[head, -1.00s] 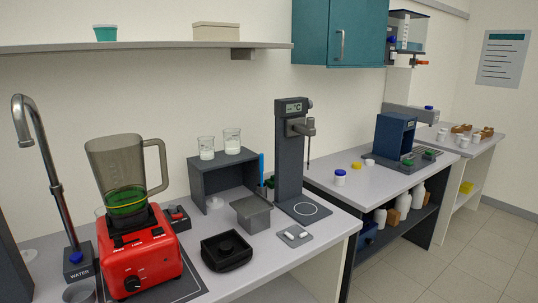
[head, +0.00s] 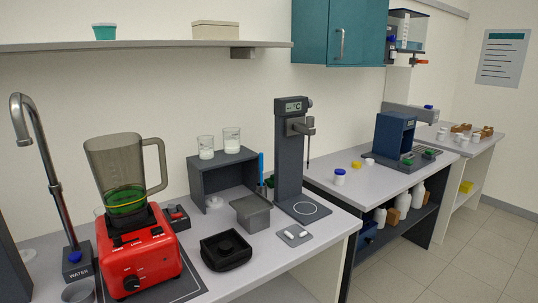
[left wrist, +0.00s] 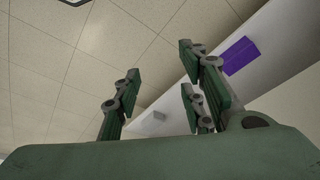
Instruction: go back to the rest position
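My left gripper (left wrist: 158,95) shows in the left wrist view with its green-padded fingers spread apart. Nothing is between the fingers. It points toward a tiled surface and a pale wall or panel with a purple patch (left wrist: 240,55). Neither gripper shows in the head view. My right gripper is in no frame.
A bench carries a red blender (head: 140,262) with green contents, a black tray (head: 226,250), a stirrer stand (head: 289,160) and a grey shelf box (head: 222,180). A tap (head: 45,170) stands at left. A second bench (head: 365,187) holds a blue machine (head: 394,140). Floor is clear at lower right.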

